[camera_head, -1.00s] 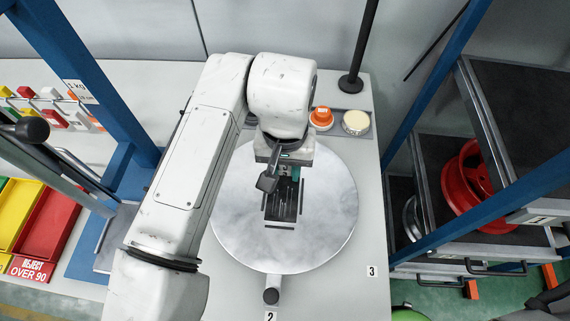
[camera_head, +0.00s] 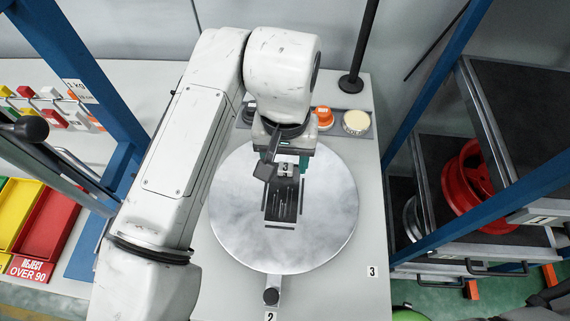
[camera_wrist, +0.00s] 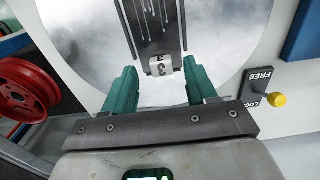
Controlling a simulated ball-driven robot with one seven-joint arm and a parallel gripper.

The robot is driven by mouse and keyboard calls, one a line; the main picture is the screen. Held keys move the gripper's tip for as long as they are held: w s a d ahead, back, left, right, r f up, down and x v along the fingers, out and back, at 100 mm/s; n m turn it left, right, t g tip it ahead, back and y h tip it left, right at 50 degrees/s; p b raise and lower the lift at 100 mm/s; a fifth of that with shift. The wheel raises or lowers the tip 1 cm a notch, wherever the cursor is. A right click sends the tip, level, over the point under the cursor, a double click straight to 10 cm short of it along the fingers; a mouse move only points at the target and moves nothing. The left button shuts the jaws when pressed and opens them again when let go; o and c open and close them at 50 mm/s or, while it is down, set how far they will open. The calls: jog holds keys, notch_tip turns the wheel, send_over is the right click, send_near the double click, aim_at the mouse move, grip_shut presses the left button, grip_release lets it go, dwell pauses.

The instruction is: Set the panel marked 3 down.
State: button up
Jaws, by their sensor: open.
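The panel marked 3 (camera_head: 283,206) is dark with pale streaks and lies flat on the round grey disc (camera_head: 332,215). Its pale block marked 3 (camera_head: 286,169) is at the panel's end near my gripper. My gripper (camera_head: 285,160) is open above that end of the panel. In the wrist view the block (camera_wrist: 161,66) shows between the two spread teal fingers of my gripper (camera_wrist: 160,75), with a gap on each side. The panel (camera_wrist: 152,25) runs away from the fingers there.
Thin dark strips lie along the panel's sides and end. A black post (camera_head: 352,84) stands behind the disc, near orange and cream round pieces. A rack with a red wheel (camera_head: 468,185) is at right. A yellow knob (camera_wrist: 277,99) sits by a FREE label.

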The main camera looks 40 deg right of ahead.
aim_at(285, 177)
notch_tip(285, 177, up, 9)
dwell(0.3)
jog(key=shift+f, duration=0.1)
